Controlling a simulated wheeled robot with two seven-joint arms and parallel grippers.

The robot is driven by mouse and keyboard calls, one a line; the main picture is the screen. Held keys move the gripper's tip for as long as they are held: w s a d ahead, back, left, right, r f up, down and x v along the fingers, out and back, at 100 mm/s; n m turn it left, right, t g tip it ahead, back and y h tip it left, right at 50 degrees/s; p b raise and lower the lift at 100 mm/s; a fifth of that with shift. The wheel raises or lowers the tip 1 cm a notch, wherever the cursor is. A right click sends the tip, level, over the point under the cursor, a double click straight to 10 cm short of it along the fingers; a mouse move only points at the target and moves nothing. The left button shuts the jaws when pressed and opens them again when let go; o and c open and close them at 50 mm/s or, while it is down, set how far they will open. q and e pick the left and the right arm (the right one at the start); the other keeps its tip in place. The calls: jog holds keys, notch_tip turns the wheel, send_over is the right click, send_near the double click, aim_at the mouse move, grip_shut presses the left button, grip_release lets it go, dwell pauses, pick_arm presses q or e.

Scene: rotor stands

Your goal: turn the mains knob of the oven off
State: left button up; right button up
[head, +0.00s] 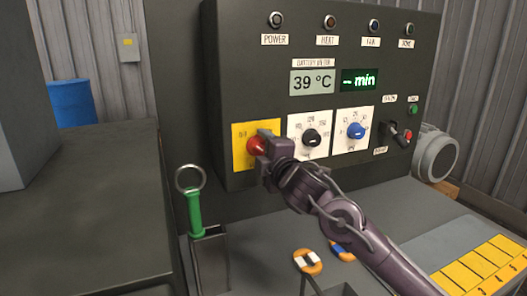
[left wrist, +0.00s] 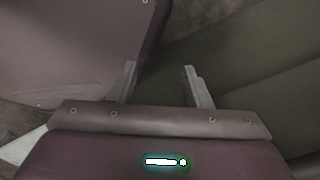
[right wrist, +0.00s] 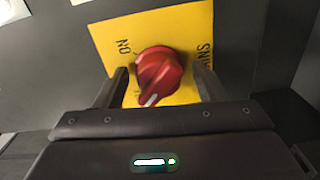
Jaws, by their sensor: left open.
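The red mains knob (right wrist: 160,75) sits on a yellow plate (right wrist: 190,25) marked ON and MAINS. Its white pointer mark aims to the lower left in the right wrist view. In the head view the knob (head: 256,146) shows at the left of the oven's dark panel (head: 240,80). My right gripper (right wrist: 163,80) is open, with one finger on each side of the knob and gaps visible beside it. In the head view my right gripper (head: 266,148) partly covers the yellow plate (head: 241,132). My left gripper (left wrist: 160,70) is open and empty, outside the head view.
Right of the mains knob are a black knob (head: 311,138) and a blue knob (head: 356,131). Displays above read 39 °C (head: 312,82) and min (head: 362,80). A green-handled tool (head: 194,212) stands in a holder at the lower left.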

jog(key=b+v, duration=0.1)
jog(key=v, duration=0.6)
jog(key=shift+s+b, duration=0.35)
jog(key=shift+s, duration=0.05)
jog(key=shift+d+f, duration=0.1)
jog(key=shift+d, duration=0.1)
